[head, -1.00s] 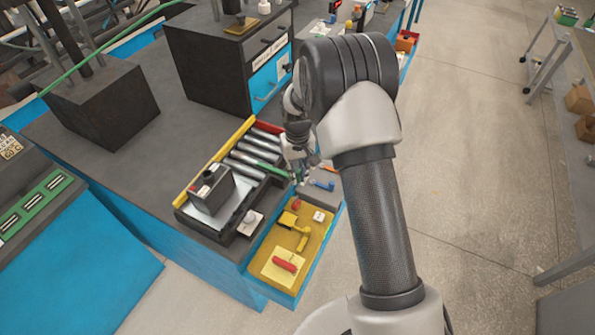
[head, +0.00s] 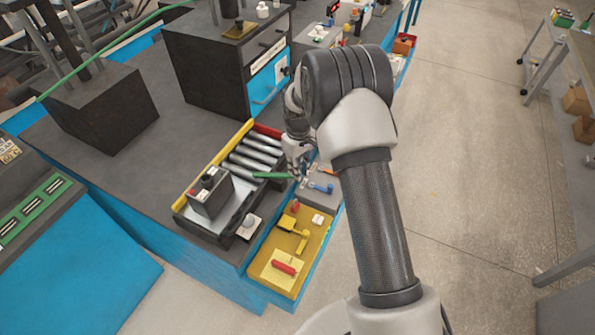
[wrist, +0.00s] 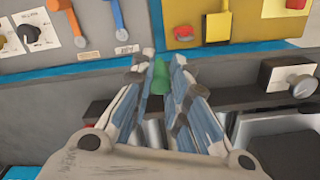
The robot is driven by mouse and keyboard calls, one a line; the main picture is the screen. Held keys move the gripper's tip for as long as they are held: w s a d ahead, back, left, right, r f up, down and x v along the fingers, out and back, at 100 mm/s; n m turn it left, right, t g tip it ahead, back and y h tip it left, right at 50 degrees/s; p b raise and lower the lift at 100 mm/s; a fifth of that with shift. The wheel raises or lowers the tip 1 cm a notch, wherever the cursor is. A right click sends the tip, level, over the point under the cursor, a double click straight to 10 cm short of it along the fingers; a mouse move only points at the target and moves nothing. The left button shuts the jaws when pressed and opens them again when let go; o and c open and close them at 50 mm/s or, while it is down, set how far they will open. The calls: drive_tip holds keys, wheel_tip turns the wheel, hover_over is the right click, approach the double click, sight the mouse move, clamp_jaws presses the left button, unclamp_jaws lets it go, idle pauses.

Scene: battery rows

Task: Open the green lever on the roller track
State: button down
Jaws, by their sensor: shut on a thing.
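The roller track (head: 257,152) has several metal rollers, a yellow side rail and a red end piece. The green lever (head: 272,175) sticks out sideways over the track's right edge, toward my gripper (head: 301,172). In the wrist view, the green lever (wrist: 160,77) stands between the fingertips of my gripper (wrist: 161,68), which is shut on its end. My arm partly hides the gripper in the head view.
A black battery (head: 211,194) sits on the metal plate at the track's front. A knob on a white plate (head: 249,227) is beside it. A yellow panel (head: 262,285) with red and yellow handles and a grey panel with a blue lever (head: 321,188) lie to the right.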

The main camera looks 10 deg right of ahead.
drive_tip(key=shift+w+a+n, duration=0.15)
drive_tip(key=shift+w+n, duration=0.75)
drive_tip(key=shift+n, duration=0.85)
drive_tip(key=shift+w+a+n, duration=0.2)
drive_tip(key=shift+w+n, duration=0.75)
drive_tip(key=shift+n, duration=0.75)
drive_tip(key=shift+w+a+n, duration=0.15)
drive_tip(key=shift+w+n, duration=0.75)
drive_tip(key=shift+n, duration=0.85)
drive_tip(key=c, duration=1.5)
unclamp_jaws()
wheel_tip(320, 180, up, 12)
drive_tip(key=shift+r, duration=0.1)
